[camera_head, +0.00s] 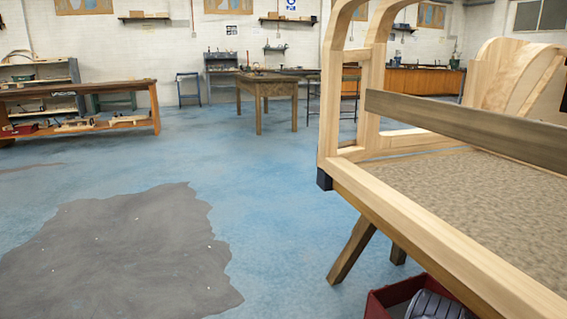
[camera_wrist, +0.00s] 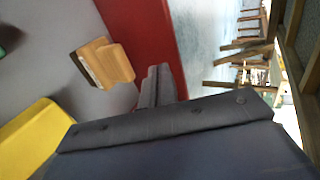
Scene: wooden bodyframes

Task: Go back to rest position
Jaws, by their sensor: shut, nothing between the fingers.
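My gripper (camera_wrist: 158,88) shows in the wrist view as dark grey fingers close together, with nothing seen between them. A light wooden block (camera_wrist: 106,63) with a darker side lies on a grey surface (camera_wrist: 50,50) to the left of the fingertips. A red wall or edge (camera_wrist: 145,30) runs behind the fingers. My gripper is not seen in the head view.
A wooden bodyframe (camera_head: 400,205) stands on trestle legs at the right in the head view. A dark red box (camera_head: 378,304) sits below it. Blue floor (camera_head: 270,190) is clear at left and centre. A yellow object (camera_wrist: 30,140) is near my gripper.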

